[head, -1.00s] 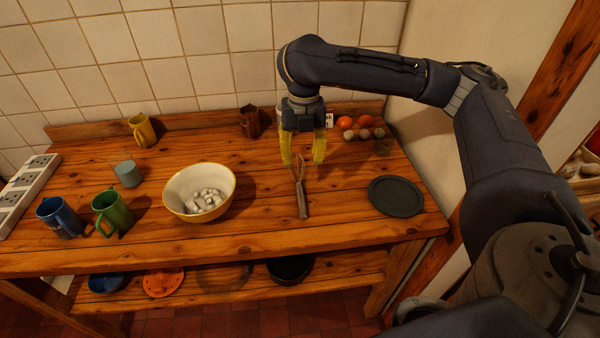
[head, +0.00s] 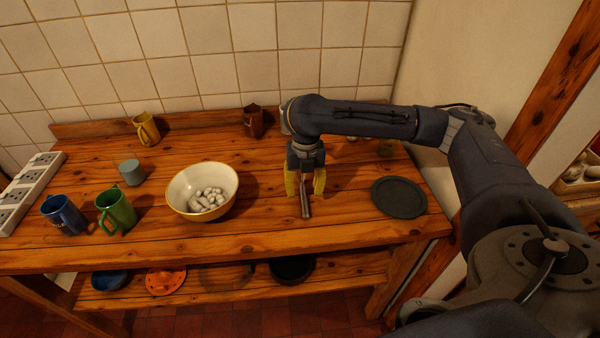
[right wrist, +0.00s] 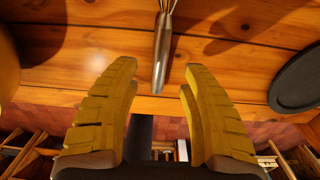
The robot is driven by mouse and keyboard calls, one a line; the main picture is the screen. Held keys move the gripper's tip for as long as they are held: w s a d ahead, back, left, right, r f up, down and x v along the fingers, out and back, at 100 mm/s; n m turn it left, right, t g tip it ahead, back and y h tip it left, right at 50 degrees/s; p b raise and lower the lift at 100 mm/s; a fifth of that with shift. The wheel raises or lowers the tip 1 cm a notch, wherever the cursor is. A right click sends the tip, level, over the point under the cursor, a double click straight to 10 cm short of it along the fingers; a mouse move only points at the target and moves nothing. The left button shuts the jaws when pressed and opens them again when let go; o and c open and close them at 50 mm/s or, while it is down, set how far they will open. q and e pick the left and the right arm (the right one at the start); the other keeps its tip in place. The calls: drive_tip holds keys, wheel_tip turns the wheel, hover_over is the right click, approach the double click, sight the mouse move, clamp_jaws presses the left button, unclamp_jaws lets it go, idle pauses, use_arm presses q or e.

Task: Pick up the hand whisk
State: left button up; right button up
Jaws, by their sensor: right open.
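The hand whisk (head: 305,203) lies on the wooden worktop with its handle toward the front edge. Its metal handle also shows in the right wrist view (right wrist: 162,55), at the top between the fingers, with the start of the wires above it. My right gripper (head: 305,193) is open, its yellow fingers pointing down on either side of the whisk in the head view. In the right wrist view the gripper (right wrist: 160,80) is open and empty, and the fingers do not touch the handle. The gripper hides the whisk's wire end in the head view. My left gripper is not in view.
A cream bowl (head: 176,207) of white pieces stands left of the whisk, and a dark round plate (head: 399,197) lies to the right. Blue (head: 62,214), green (head: 116,210) and yellow (head: 146,129) mugs stand further left. A brown jug (head: 253,121) is at the back.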

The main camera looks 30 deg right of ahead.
sight(304, 197)
drive_tip(key=shift+f, duration=2.65)
drive_tip(key=shift+c, duration=0.5)
clamp_jaws()
